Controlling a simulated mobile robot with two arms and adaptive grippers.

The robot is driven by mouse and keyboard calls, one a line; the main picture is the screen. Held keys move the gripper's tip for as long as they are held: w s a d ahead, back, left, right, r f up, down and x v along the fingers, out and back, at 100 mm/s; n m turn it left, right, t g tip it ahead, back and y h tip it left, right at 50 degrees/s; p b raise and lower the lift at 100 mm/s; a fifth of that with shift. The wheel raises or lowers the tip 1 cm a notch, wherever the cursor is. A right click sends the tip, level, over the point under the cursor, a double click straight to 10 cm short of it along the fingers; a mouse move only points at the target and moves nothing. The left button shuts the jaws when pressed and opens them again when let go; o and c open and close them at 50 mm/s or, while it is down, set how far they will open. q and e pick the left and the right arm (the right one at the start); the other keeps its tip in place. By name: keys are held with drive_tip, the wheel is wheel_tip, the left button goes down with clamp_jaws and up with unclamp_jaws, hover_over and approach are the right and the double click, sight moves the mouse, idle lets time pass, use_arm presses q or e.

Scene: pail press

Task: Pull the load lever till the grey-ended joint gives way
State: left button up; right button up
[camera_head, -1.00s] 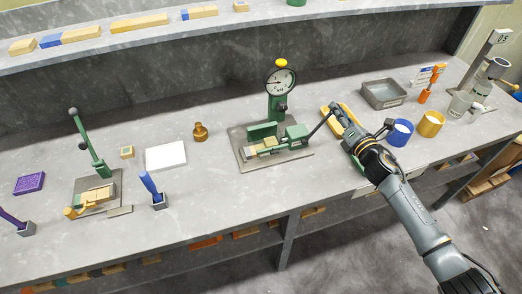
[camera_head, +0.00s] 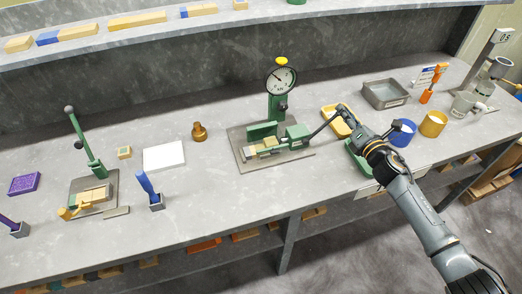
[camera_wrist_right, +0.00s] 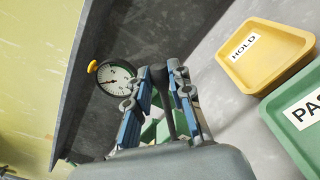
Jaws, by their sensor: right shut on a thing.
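The green press (camera_head: 277,110) stands on a grey plate mid-bench, with a dial gauge (camera_head: 281,80) on top. The dial also shows in the right wrist view (camera_wrist_right: 115,78). A pale wooden joint (camera_head: 266,148) lies clamped in the press; its grey end and any crack are too small to make out. The dark load lever (camera_head: 322,126) slants up and right from the press. My right gripper (camera_head: 350,120) is shut on the lever's end, which shows between the fingers in the right wrist view (camera_wrist_right: 163,90). My left gripper is not in view.
A yellow HOLD tray (camera_wrist_right: 260,55) and a green tray (camera_wrist_right: 300,120) lettered "PA" lie close beside my right gripper. Blue (camera_head: 400,134) and yellow (camera_head: 432,124) pots stand to the right. A white pad (camera_head: 164,156) and a second green-levered fixture (camera_head: 92,160) are left.

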drive_tip(key=shift+w+d+f+b, duration=0.15)
drive_tip(key=shift+d+f+b, duration=0.3)
drive_tip(key=shift+f+b, duration=0.2)
drive_tip(key=shift+w+d+f+b, duration=0.15)
drive_tip(key=shift+d+f+b, duration=0.25)
drive_tip(key=shift+f+b, duration=0.2)
drive_tip(key=shift+d+f+b, duration=0.2)
drive_tip(key=shift+f+b, duration=0.2)
drive_tip(key=shift+b, duration=0.1)
drive_tip(key=o, duration=0.9)
drive_tip(key=shift+w+r, duration=0.1)
drive_tip(key=shift+o, duration=0.2)
